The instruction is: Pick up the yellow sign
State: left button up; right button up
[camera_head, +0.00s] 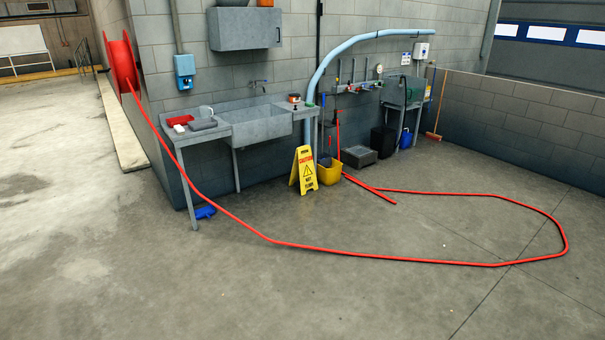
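The yellow caution sign (305,171) stands upright on the concrete floor near the back wall, in front of the right part of the metal sink unit. It is an A-frame with dark lettering. A yellow bucket (330,174) stands close at its right. Neither of my grippers shows in the head view, and nothing is seen touching the sign.
A red hose (400,259) runs from a wall reel (122,65) across the floor in front of the sign and loops at the right. The metal sink (259,124) stands behind. A blue object (205,212) lies under its left end. The foreground floor is clear.

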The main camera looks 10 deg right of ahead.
aim_at(304, 171)
jog(key=i, duration=4.65)
jog(key=i+z, duration=0.3)
jog(key=i, duration=0.2)
jog(key=i+j+z, duration=0.3)
jog(key=i, duration=0.2)
jog(key=i+j+z, duration=0.2)
jog(key=i+z, duration=0.15)
jog(key=i, duration=0.1)
